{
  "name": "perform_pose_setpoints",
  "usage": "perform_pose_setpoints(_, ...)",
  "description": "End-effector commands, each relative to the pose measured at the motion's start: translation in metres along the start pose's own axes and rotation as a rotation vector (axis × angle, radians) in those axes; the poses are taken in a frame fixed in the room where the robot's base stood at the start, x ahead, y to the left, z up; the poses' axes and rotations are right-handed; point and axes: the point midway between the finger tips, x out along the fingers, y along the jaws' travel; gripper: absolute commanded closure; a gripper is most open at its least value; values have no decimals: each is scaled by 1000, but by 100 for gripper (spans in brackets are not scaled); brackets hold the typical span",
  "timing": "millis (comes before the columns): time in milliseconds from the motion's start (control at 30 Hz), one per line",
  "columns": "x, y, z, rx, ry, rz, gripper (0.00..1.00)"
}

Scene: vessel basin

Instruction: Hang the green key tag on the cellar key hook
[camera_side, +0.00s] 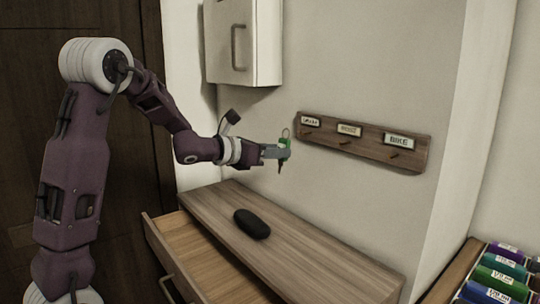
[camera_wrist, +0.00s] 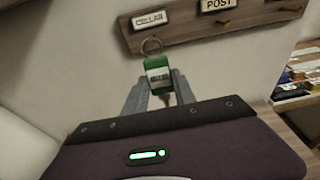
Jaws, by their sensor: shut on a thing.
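My gripper (camera_side: 277,153) is shut on the green key tag (camera_side: 285,148) and holds it upright in the air, just left of the wall rack. In the wrist view the tag (camera_wrist: 158,74) sits between the fingertips, with its metal ring (camera_wrist: 151,46) standing up above it. A key hangs below the tag in the side view. The wooden rack (camera_side: 362,142) carries three labels. The left one is the cellar label (camera_side: 311,122), also in the wrist view (camera_wrist: 149,20). The cellar hook is hard to make out; the ring is near or in front of it, and I cannot tell whether they touch.
A wooden dresser (camera_side: 290,240) stands below with its drawer (camera_side: 185,235) pulled open. A dark case (camera_side: 252,223) lies on top. A white cabinet (camera_side: 243,45) hangs above my gripper. Several coloured cartridge-like items (camera_side: 500,275) are at the lower right.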

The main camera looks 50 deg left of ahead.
Motion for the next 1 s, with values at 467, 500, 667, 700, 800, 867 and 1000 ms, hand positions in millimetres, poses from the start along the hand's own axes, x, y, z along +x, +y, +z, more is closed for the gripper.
perform_pose_setpoints(467, 38, 0, 4, 0, 1, 0, 100)
perform_pose_setpoints(500, 41, 0, 4, 0, 1, 0, 100)
perform_pose_setpoints(667, 53, 0, 6, 0, 0, 0, 100)
perform_pose_setpoints(700, 56, 0, 6, 0, 1, 0, 100)
perform_pose_setpoints(800, 63, 0, 4, 0, 2, 0, 100)
perform_pose_setpoints(867, 66, 0, 2, 0, 2, 0, 100)
perform_pose_setpoints(1000, 72, 0, 0, -1, 1, 0, 100)
